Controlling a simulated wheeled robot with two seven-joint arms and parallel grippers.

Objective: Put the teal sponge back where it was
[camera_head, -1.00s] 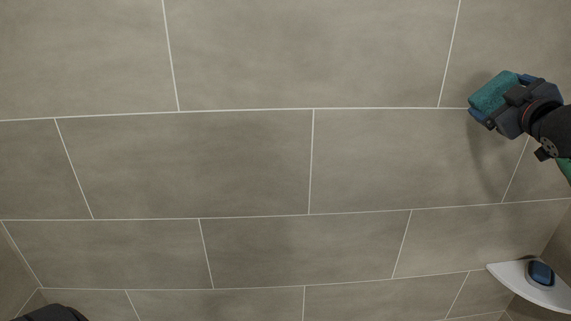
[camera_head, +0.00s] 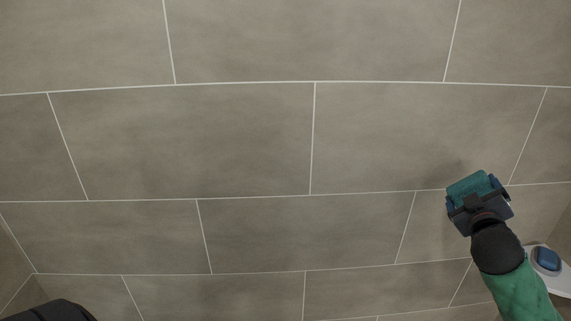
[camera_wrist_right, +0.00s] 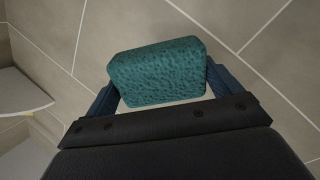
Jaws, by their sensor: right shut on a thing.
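The teal sponge (camera_head: 468,187) is a rounded block with a rough, porous face. My right gripper (camera_head: 477,196) is shut on it, with a blue finger on each side, and holds it in front of the tiled wall at the right of the head view. The sponge (camera_wrist_right: 157,72) also fills the space between the fingers in the right wrist view. A white corner shelf (camera_head: 555,281) is at the lower right of the head view, partly hidden by my right arm. My left gripper is not in view.
A blue object (camera_head: 547,258) sits on the corner shelf, close to my right arm. The shelf's edge (camera_wrist_right: 22,92) shows at the left of the right wrist view. The grey tiled wall (camera_head: 250,140) is bare across the middle and left.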

